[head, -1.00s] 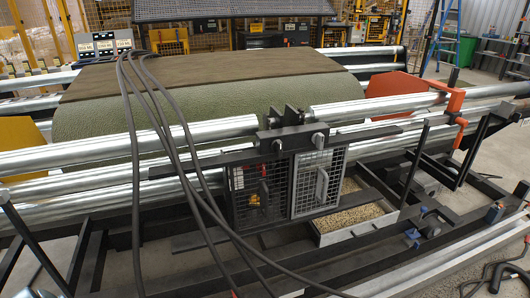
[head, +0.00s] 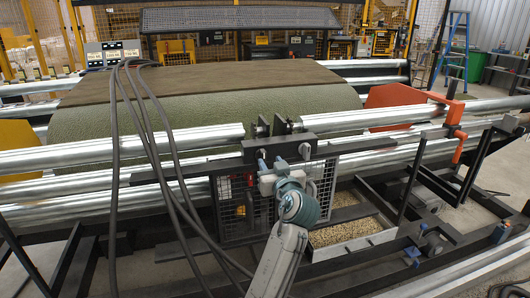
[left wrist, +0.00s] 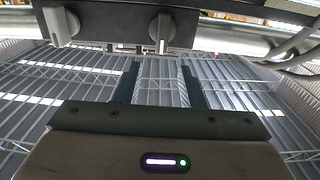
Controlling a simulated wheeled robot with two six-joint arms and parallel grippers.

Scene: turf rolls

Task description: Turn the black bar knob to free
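A black block with two bar-handled knobs sits at the middle of the roller frame. In the head view the left knob (head: 262,160) and right knob (head: 304,151) show on its front. In the left wrist view the left knob (left wrist: 61,26) and right knob (left wrist: 161,29) look grey, each with an upright bar. I cannot tell which is the black bar knob. My left gripper (head: 281,170) is just below and in front of the block. In the left wrist view its fingers (left wrist: 158,72) are apart and empty, below the right knob. My right gripper is not in view.
Wire-mesh guards (head: 325,180) hang below the block, partly behind my left arm. Black cables (head: 165,130) loop down left of it. Steel rollers (head: 120,153) run to both sides. A green turf sheet (head: 210,110) lies behind. A gravel tray (head: 345,230) is below right.

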